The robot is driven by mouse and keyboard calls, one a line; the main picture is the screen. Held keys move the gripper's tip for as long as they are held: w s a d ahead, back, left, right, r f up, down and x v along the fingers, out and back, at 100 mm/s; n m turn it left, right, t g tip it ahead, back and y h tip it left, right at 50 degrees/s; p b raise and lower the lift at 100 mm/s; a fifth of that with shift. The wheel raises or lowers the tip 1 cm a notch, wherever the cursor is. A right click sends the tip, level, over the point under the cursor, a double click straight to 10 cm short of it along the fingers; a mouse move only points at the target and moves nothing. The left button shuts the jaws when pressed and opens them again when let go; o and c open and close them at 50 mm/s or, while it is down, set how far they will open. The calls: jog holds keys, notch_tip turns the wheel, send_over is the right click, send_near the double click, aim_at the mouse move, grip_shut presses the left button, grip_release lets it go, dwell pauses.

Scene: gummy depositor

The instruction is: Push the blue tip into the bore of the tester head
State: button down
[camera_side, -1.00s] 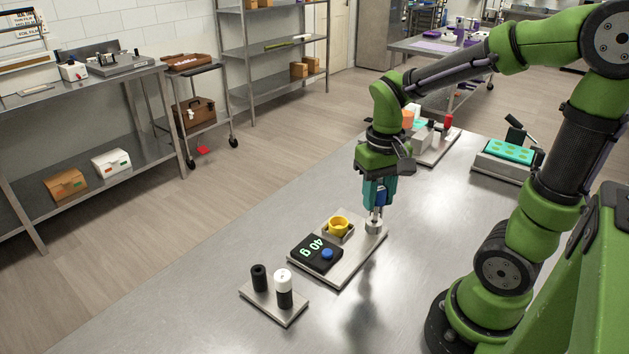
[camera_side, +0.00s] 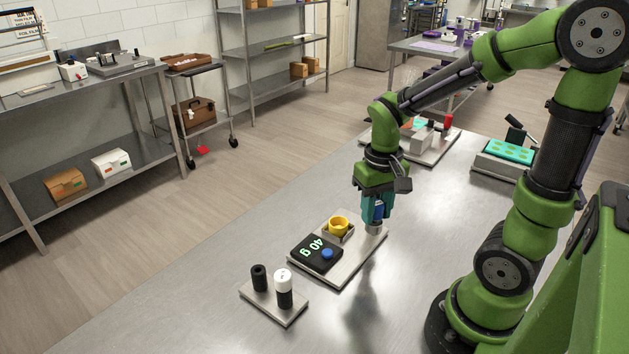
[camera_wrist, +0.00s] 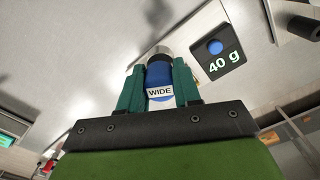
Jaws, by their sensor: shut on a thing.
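The blue tip (camera_side: 378,212) is upright between the teal fingers of my gripper (camera_side: 376,208). In the wrist view the blue tip (camera_wrist: 159,74) has a white "WIDE" label, with one finger of my gripper (camera_wrist: 159,92) on each side. The tester head appears to be the short silver cylinder (camera_side: 375,229) on the back right of the scale's base plate. It is directly below the tip, and its silver rim (camera_wrist: 160,51) shows beyond the tip in the wrist view. The bore is hidden, so I cannot tell how deep the tip sits.
A small stand (camera_side: 273,306) with black and white cylinders is in front. A teal mold (camera_side: 508,151) lies behind right. The table's right middle is clear.

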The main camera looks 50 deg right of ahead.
jog(key=shift+f, duration=0.75)
jog(key=shift+r, duration=0.2)
jog(key=shift+a, duration=0.1)
dwell(0.8)
jog(key=shift+f, duration=0.2)
jog(key=shift+r, duration=0.1)
dwell(0.4)
jog(key=shift+r, duration=2.9)
jog(key=shift+f, duration=0.15)
